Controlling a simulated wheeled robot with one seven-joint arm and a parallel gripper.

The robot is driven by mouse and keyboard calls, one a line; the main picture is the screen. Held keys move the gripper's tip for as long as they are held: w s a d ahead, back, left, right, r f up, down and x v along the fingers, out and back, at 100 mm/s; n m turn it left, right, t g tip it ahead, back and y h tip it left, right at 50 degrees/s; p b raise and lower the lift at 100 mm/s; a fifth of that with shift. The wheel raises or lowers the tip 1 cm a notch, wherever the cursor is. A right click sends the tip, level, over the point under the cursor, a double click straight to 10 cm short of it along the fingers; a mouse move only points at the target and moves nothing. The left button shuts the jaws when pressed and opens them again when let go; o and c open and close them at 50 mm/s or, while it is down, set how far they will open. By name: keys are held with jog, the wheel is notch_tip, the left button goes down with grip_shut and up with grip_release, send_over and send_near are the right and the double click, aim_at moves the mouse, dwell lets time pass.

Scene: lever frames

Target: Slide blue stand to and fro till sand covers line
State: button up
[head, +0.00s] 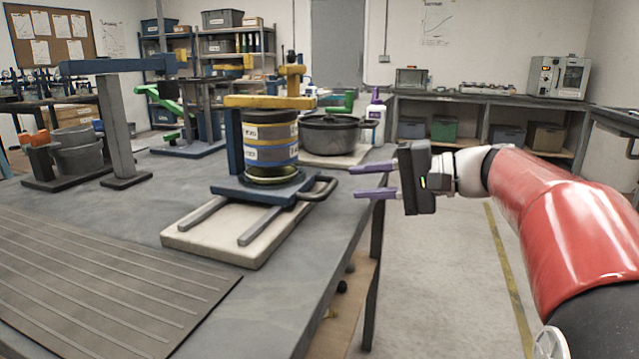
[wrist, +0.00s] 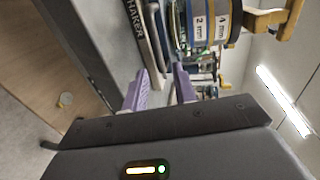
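The blue stand (head: 262,190) sits on two grey rails over a cream base board (head: 215,238) on the grey bench. A dark loop handle (head: 322,188) sticks out from the stand's right side. My gripper (head: 352,181) is open and empty, its purple fingers pointing left, to the right of the handle and apart from it. The wrist view shows the fingers (wrist: 160,72) spread below the sieve stack (wrist: 208,25). I cannot make out sand or a line.
A yellow clamp arm (head: 268,101) on a blue post reaches over the stack. A dark lidded pot (head: 330,135) stands just behind. A ridged dark mat (head: 90,280) lies at front left. Open floor (head: 440,270) lies right of the bench edge.

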aim_at(333, 182)
jog(key=x, duration=0.6)
jog(key=shift+a, duration=0.2)
grip_shut()
jog(key=shift+f, duration=0.1)
